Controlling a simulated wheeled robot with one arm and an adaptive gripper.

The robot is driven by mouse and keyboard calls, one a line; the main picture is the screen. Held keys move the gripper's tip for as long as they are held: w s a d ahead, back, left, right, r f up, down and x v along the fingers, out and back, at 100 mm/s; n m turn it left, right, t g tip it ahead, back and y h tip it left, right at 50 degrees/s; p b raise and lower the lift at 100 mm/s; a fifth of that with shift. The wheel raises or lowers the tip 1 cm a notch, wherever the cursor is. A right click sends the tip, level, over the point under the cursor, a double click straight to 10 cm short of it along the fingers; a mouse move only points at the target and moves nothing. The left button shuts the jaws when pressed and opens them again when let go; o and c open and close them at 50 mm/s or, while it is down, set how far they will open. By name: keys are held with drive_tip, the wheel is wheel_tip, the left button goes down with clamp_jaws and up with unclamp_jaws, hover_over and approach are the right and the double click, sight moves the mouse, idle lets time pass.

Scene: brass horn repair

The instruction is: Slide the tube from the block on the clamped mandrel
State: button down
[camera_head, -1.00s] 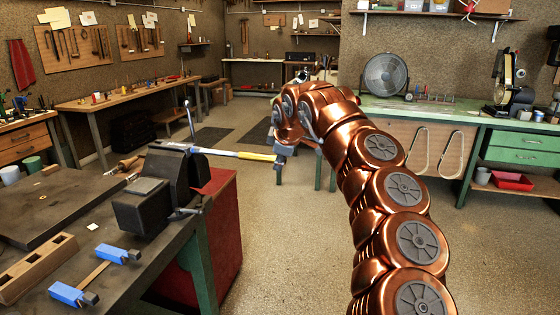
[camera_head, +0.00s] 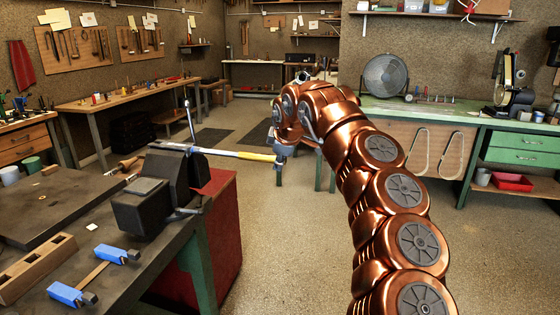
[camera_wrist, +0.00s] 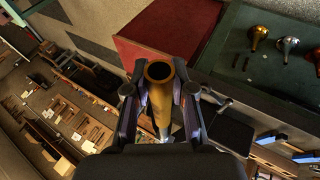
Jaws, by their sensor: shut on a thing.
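My gripper (camera_head: 281,157) is shut on the brass-yellow tube (camera_head: 258,157). In the wrist view the tube (camera_wrist: 162,105) lies between the two fingers (camera_wrist: 158,90), with its round, dark open end toward the camera. In the head view, the silvery mandrel (camera_head: 215,152) sticks out to the right from the black vise (camera_head: 182,175), and the tube is in line with its right end. How far the mandrel reaches inside the tube is hidden. The wooden block (camera_head: 38,268) with square recesses lies at the bench's left front.
The vise stands at the bench edge above a red cabinet (camera_head: 222,215). Open floor (camera_head: 285,240) lies right of the bench. A green bench (camera_head: 480,118) with a fan (camera_head: 386,75) stands behind.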

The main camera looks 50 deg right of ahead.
sight(241, 153)
drive_tip(key=shift+w, duration=0.15)
drive_tip(key=shift+w+a+p, duration=0.6)
drive_tip(key=shift+w+a, duration=0.1)
drive_tip(key=shift+w, duration=1.1)
drive_tip(key=shift+w+a+p, duration=0.55)
drive_tip(key=shift+w+a, duration=0.15)
drive_tip(key=shift+w, duration=1.15)
drive_tip(key=shift+w+a+p, duration=0.6)
drive_tip(key=shift+w+a, duration=0.1)
drive_tip(key=shift+w, duration=1.1)
drive_tip(key=c, duration=0.9)
unclamp_jaws()
drive_tip(key=v, duration=1.2)
drive_tip(key=shift+w, duration=0.1)
